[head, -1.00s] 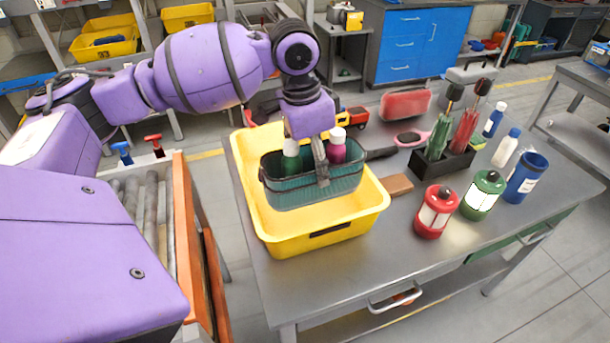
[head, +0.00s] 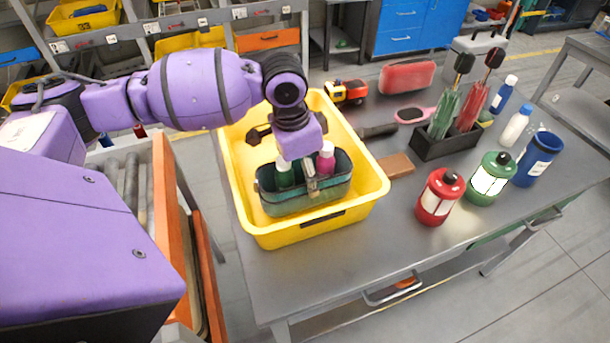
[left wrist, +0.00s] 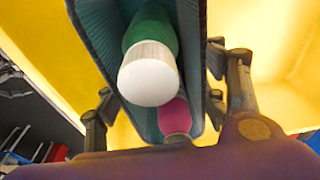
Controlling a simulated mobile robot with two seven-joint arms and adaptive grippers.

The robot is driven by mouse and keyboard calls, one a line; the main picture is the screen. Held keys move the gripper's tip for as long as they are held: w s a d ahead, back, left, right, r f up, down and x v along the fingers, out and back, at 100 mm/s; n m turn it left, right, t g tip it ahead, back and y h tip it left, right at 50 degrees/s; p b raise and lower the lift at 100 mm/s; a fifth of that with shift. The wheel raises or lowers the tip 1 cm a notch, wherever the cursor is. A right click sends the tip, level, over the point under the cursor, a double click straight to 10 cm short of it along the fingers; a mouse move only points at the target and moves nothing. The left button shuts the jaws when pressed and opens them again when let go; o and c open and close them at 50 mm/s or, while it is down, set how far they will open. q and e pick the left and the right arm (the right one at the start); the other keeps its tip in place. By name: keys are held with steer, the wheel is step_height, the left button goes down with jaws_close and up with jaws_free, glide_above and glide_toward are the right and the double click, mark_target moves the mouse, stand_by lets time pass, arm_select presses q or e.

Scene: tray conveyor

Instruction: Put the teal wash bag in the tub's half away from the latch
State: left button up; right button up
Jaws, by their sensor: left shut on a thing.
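The teal wash bag (head: 305,200) is an open-topped holder with a green, white-capped bottle and a pink bottle in it. My left gripper (head: 309,182) is shut on its wall from above, and its fingers (left wrist: 160,95) straddle the bag in the left wrist view. The bag is upright over the near half of the yellow tub (head: 376,188), seemingly down inside its rim; whether it touches the floor is unclear. A dark bar (head: 322,217) is on the tub's near wall; I cannot tell if it is the latch. My right gripper is not in view.
A dark object (head: 258,134) shows in the tub's far left part. A brown block (head: 397,165), a red lantern (head: 440,196), a green lantern (head: 490,178) and a black umbrella holder (head: 444,145) stand right of the tub. A roller conveyor (head: 130,187) is at the left.

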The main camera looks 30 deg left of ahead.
arm_select(q)
steer(key=shift+f, duration=0.65)
steer(key=o, duration=1.6)
steer(key=shift+f, duration=0.15)
steer(key=shift+o, duration=0.2)
step_height(320, 180, up, 12)
steer(key=s+a+p, duration=0.1)
steer(key=shift+s, duration=0.25)
steer(key=shift+a, duration=0.1)
